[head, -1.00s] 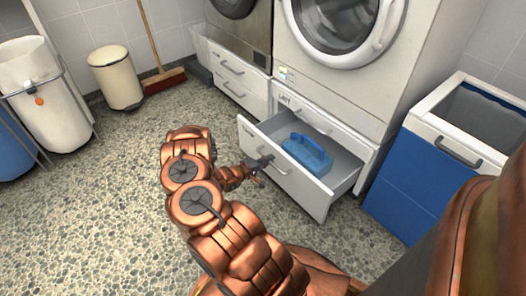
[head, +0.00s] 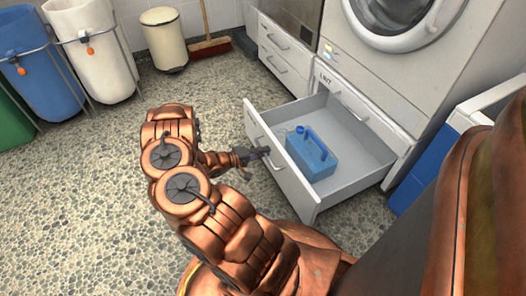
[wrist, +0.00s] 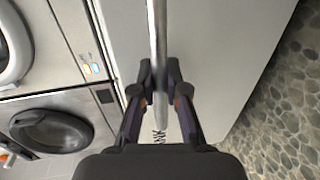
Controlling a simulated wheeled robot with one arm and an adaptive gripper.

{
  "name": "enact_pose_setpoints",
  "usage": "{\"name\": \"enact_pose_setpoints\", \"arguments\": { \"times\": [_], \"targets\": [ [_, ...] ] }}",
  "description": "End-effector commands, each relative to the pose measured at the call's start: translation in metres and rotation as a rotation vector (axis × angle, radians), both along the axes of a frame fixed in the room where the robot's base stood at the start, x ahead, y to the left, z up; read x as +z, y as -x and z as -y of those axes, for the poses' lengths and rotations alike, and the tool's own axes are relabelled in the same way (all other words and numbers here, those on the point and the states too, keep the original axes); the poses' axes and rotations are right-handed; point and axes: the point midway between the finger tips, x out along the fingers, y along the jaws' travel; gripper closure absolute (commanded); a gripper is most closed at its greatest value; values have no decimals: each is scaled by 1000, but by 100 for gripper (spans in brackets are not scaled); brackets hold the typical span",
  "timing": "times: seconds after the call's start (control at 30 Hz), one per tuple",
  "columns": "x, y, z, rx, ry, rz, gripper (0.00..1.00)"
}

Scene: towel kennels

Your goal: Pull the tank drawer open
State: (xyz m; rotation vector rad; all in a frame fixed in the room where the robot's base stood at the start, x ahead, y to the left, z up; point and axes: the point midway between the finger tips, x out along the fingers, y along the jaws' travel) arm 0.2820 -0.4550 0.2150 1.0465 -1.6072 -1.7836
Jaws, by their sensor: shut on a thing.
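The tank drawer (head: 292,192) is a pale grey-white drawer under the front-loading machine, pulled far out. A blue tank (head: 318,160) with a handle and a round cap sits inside it, with bare drawer floor behind. My gripper (head: 262,153) is at the drawer's front face, at the handle. In the wrist view, my gripper (wrist: 160,92) is shut on the metal bar handle (wrist: 157,35), one finger on each side. Dark lettering on the drawer front (wrist: 215,60) is partly hidden by the gripper.
A panel marked LINT (head: 345,95) is above the open drawer. A blue-and-white bin (head: 410,185) stands close at the right. Hampers (head: 92,45), a cream pedal bin (head: 164,40) and a broom (head: 210,47) stand at the back left. The pebbled floor (head: 110,190) at left is clear.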

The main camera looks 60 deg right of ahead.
Motion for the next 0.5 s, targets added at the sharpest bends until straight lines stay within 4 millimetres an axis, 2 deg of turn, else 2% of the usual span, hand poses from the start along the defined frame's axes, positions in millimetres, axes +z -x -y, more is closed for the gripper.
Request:
{"name": "enact_pose_setpoints", "arguments": {
  "times": [0.27,0.3,0.5],
  "targets": [
    [0,-1,0,1,-1,1,100],
    [0,-1,-1,2,-1,1,84],
    [0,-1,0,2,-1,1,63]
  ]
}}
